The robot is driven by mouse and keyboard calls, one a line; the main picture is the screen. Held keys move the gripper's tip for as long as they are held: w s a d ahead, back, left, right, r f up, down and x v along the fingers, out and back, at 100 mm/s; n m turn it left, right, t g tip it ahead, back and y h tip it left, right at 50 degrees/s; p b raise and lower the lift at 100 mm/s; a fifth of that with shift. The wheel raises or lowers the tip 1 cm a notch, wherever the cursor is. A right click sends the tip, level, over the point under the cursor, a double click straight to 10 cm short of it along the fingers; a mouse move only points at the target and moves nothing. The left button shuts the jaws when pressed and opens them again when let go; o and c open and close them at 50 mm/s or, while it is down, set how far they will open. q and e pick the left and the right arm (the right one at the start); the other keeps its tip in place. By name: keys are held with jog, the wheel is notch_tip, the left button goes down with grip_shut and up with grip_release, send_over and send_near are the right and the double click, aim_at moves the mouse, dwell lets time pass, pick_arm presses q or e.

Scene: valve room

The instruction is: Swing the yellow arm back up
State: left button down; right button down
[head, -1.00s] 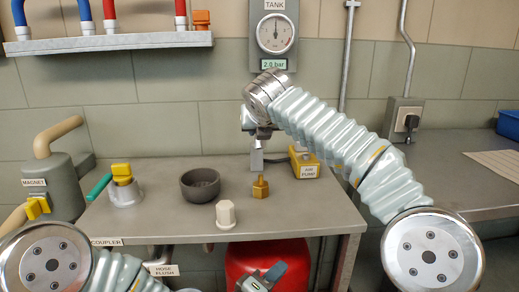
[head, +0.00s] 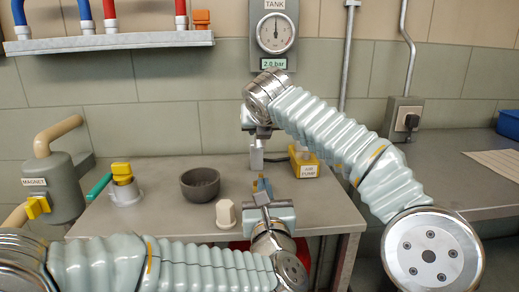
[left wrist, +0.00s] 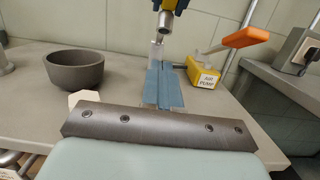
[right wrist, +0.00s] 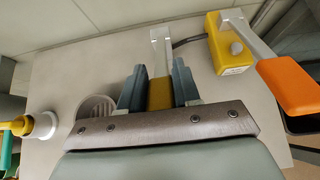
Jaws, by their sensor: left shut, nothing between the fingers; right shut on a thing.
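My right gripper (head: 256,136) is shut on a yellow piece (right wrist: 160,95), near the grey metal block. The held piece's lower part is partly hidden. Both grippers are apart from the magnet.
A dark bowl (head: 200,184) and a cream knob (head: 226,213) stand on the table. The yellow air pump (head: 304,163) is behind; its orange lever (left wrist: 246,38) juts right. A side counter (head: 455,170) is at right.

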pick_arm(q)
jog(key=w+r, duration=0.4)
jog(key=w, duration=0.7)
jog(key=shift+r, duration=0.3)
jog(key=shift+r, duration=0.1)
pick_arm(e)
jog(key=shift+a, duration=0.1)
jog(key=shift+s+a+f, duration=0.1)
jog(key=shift+s, duration=0.05)
jog(key=c, duration=1.2)
grip_release()
jog(key=shift+c, duration=0.2)
jog(key=shift+o, duration=1.1)
pick_arm(q)
jog(key=shift+w+r, duration=0.45)
jog(key=shift+r, duration=0.3)
pick_arm(e)
jog(key=shift+o, duration=0.7)
